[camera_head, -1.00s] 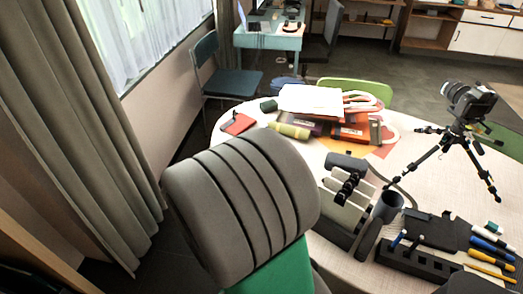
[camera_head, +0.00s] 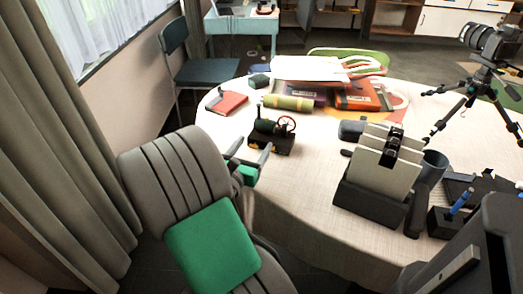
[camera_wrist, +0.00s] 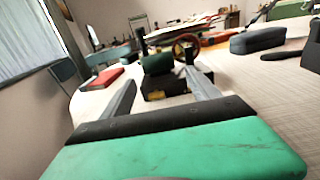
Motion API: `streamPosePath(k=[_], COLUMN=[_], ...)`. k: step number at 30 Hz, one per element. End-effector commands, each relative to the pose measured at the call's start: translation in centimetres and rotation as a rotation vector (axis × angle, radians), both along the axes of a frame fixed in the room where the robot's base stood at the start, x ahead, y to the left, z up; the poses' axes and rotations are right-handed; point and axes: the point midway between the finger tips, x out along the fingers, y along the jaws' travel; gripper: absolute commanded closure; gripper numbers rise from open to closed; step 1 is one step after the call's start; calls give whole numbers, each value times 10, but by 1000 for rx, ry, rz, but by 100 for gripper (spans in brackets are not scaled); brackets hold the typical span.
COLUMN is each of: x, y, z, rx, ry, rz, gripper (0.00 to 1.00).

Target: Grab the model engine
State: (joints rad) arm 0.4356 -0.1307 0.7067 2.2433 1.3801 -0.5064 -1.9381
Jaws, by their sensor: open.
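The model engine (camera_head: 272,134) is a small black base with a dark green boiler and a red wheel. It stands on the white table (camera_head: 310,190) near its left edge. In the wrist view the engine (camera_wrist: 160,72) shows ahead, between and beyond the finger tips. My gripper (camera_head: 250,153) is open and empty, at the table's left edge just short of the engine. In the wrist view its two fingers (camera_wrist: 160,84) spread to either side of the engine's base. I cannot tell the exact gap left between tips and engine.
A red notebook (camera_head: 227,103), a green-yellow roll (camera_head: 289,102) and a stack of books and papers (camera_head: 308,70) lie behind the engine. A black holder with cream panels (camera_head: 382,165) stands to the right. A camera on a tripod (camera_head: 487,42) is at far right. A curtain (camera_head: 65,130) hangs left.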

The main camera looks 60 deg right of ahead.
Motion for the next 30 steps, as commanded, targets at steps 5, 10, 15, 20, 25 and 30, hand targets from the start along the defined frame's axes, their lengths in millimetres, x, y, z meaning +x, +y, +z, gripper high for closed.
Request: streamPosePath(k=[5, 10, 15, 20, 25, 30], x=[8, 11, 14, 14, 14, 13], y=[-20, -47, -70, -71, -71, -72], z=[3, 1, 1, 2, 2, 1], rx=[-8, -8, -6, -5, -5, -5], ry=[7, 4, 6, 6, 5, 5], rz=[13, 17, 18, 21, 19, 18], gripper=[30, 30, 30, 30, 39, 53])
